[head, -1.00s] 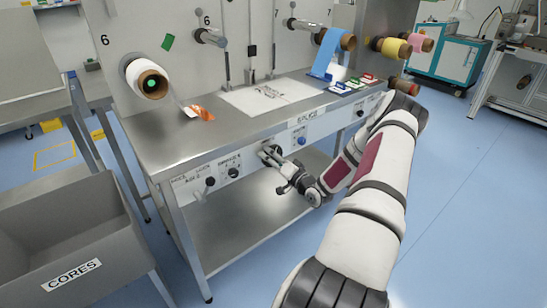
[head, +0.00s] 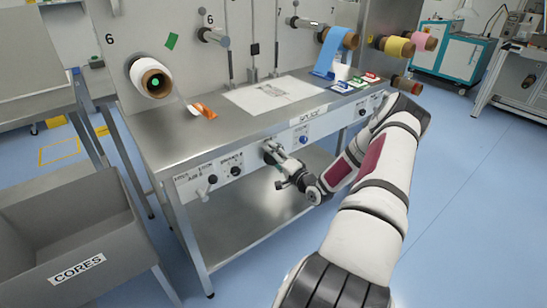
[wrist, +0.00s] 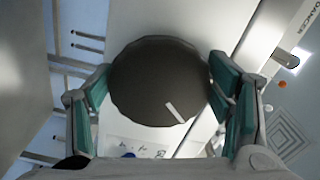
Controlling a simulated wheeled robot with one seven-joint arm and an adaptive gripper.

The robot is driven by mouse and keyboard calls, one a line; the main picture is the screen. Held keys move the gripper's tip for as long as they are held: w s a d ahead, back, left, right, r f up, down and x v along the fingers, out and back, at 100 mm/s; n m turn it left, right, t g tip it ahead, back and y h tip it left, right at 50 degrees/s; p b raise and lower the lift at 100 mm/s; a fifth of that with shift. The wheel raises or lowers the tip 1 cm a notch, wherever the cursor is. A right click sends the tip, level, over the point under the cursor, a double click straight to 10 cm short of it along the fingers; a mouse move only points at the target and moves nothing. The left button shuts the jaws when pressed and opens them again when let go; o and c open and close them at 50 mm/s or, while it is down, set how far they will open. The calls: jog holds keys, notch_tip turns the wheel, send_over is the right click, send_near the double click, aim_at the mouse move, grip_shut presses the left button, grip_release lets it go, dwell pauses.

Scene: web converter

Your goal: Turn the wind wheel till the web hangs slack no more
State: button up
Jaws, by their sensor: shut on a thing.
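The wind wheel (wrist: 160,80) is a dark round knob with a white mark near its lower right rim in the wrist view. My gripper (wrist: 160,90) has its teal-padded fingers on either side of the wheel. In the head view my gripper (head: 271,153) is at the front panel of the steel bench and hides most of the wheel. A blue web (head: 329,50) hangs from a roll at the back right of the bench. A white roll (head: 150,76) is mounted at the left.
Small black knobs (head: 212,179) and a blue button (head: 303,139) sit on the same panel (head: 190,186). Colored trays (head: 341,87) and an orange tool (head: 205,111) lie on the bench top. A grey cores bin (head: 120,236) stands at the front left. The blue floor at right is clear.

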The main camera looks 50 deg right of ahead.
jog(key=o, duration=1.2)
jog(key=shift+c, duration=0.2)
jog(key=v, duration=1.2)
jog(key=shift+f, duration=0.1)
